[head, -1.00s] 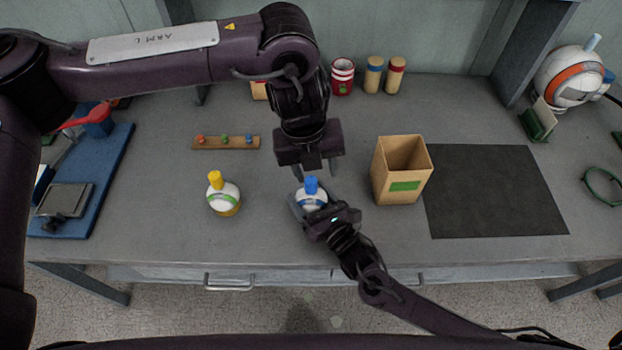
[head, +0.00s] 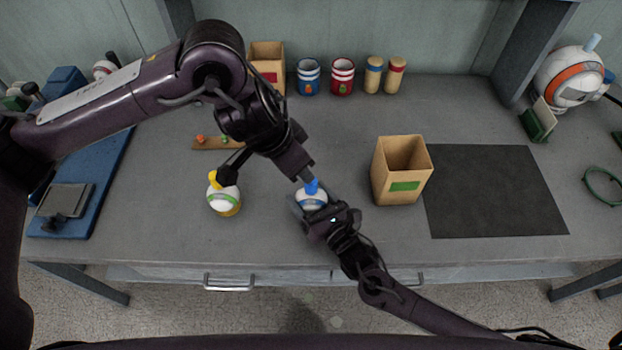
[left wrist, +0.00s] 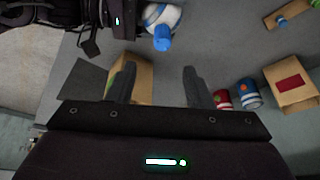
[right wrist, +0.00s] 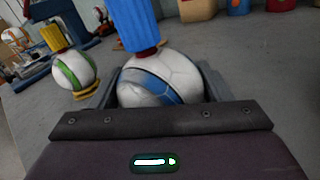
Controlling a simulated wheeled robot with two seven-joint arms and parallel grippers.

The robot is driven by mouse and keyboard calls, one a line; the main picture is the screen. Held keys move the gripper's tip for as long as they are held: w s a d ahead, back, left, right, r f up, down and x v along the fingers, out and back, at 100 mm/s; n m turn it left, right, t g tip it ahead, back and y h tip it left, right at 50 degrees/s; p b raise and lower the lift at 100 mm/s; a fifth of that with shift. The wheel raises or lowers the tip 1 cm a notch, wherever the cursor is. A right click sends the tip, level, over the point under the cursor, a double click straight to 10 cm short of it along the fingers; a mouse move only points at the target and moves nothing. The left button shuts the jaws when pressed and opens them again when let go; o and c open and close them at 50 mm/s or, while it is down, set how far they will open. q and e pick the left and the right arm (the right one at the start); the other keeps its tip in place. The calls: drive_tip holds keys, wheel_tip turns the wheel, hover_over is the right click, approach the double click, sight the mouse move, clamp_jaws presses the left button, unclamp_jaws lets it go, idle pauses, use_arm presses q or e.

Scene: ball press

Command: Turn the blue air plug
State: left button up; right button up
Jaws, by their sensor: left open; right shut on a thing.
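The blue air plug (head: 312,186) stands up from a white ball with a blue band (head: 311,202). In the right wrist view the plug (right wrist: 135,22) rises from the ball's top, with a reddish ring at its foot. My right gripper (head: 314,207) is shut on this ball, one finger on each side (right wrist: 160,92). My left gripper (head: 304,172) is just above and behind the plug in the head view, partly hidden by its own wrist. In the left wrist view its fingers (left wrist: 157,78) are open and empty, and the plug (left wrist: 162,38) lies beyond them, apart from them.
A second ball with a green band (head: 225,203) and yellow plug stands to the left. An open cardboard box (head: 402,182) is close on the right, beside a dark mat (head: 495,190). A rack (head: 213,143) and several cans and cylinders stand farther back.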

sight(311, 185)
use_arm(q)
drive_tip(key=shift+n, duration=0.7)
drive_tip(key=x, duration=1.2)
drive_tip(key=shift+w+a, duration=0.1)
drive_tip(key=shift+a, duration=0.1)
drive_tip(key=c, duration=1)
